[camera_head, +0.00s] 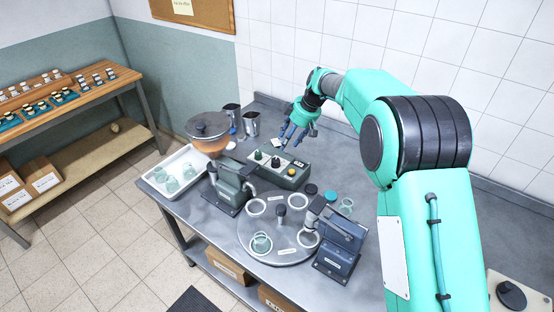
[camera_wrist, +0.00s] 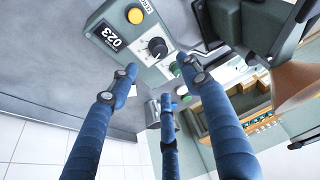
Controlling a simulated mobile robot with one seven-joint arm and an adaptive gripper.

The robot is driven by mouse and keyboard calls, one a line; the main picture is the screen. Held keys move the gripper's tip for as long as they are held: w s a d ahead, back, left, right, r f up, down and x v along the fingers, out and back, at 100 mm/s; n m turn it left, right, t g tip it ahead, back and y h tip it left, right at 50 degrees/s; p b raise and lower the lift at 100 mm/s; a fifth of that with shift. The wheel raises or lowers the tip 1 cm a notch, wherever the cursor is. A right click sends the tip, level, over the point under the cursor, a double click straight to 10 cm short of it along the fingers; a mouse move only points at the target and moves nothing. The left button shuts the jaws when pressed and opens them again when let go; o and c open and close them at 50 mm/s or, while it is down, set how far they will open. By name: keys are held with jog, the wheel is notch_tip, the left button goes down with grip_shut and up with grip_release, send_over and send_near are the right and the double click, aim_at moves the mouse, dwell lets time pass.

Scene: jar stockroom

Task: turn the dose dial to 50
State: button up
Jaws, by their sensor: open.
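The dose dial (camera_wrist: 157,47) is a black knob with a pale pointer and tick marks around it, on the top of a grey-green control box (camera_wrist: 150,70). A small display (camera_wrist: 109,36) beside it appears to read 023. In the head view the control box (camera_head: 265,172) stands on the metal bench, and the dial (camera_head: 276,161) shows small and dark. My gripper (camera_head: 289,142) is open and empty, above the back of the box. In the wrist view its three blue fingers (camera_wrist: 160,82) are spread, with the dial beyond the tips, apart from them.
On the bench, a hopper machine (camera_head: 208,130), a turntable (camera_head: 275,252) with rings and jars, and metal cups (camera_head: 251,123) stand around the box. A white tray (camera_head: 160,178) holds jars.

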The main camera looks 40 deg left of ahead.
aim_at(276, 160)
jog(key=b+x, duration=0.1)
jog(key=x, duration=1.1)
jog(key=shift+s+a+f+b, duration=0.1)
jog(key=shift+a+f+b, duration=0.05)
jog(key=shift+f+b, duration=0.2)
jog(key=c, duration=1.1)
